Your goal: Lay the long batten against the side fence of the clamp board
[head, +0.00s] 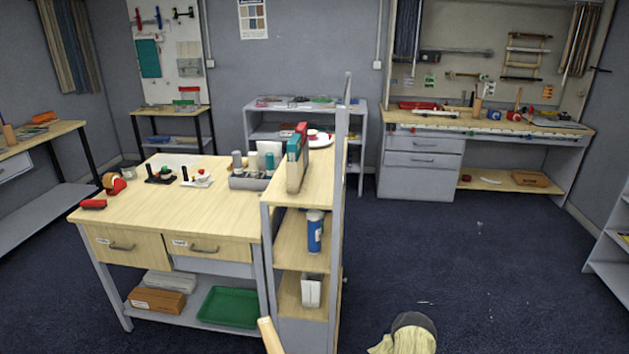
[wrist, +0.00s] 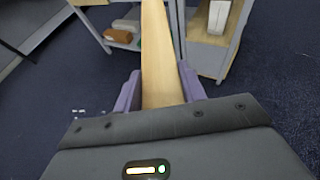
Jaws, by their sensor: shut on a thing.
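The long batten (wrist: 160,50) is a pale wooden bar. In the wrist view it runs away from between the fingers of my gripper (wrist: 160,92), which is shut on it. The held batten points toward the lower part of a grey-framed bench. In the head view a short piece of pale wood (head: 270,336), which looks like the batten's end, shows at the bottom edge in front of the bench. My gripper cannot be made out in the head view. I cannot pick out the clamp board or its side fence in either view.
A wooden-topped workbench (head: 150,205) with drawers stands at left centre, with a shelf unit (head: 300,262) at its right end. A green tray (head: 229,307) lies on its lower shelf. A long bench (head: 500,127) stands at the back right. Dark carpet (head: 470,250) is mostly open at right.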

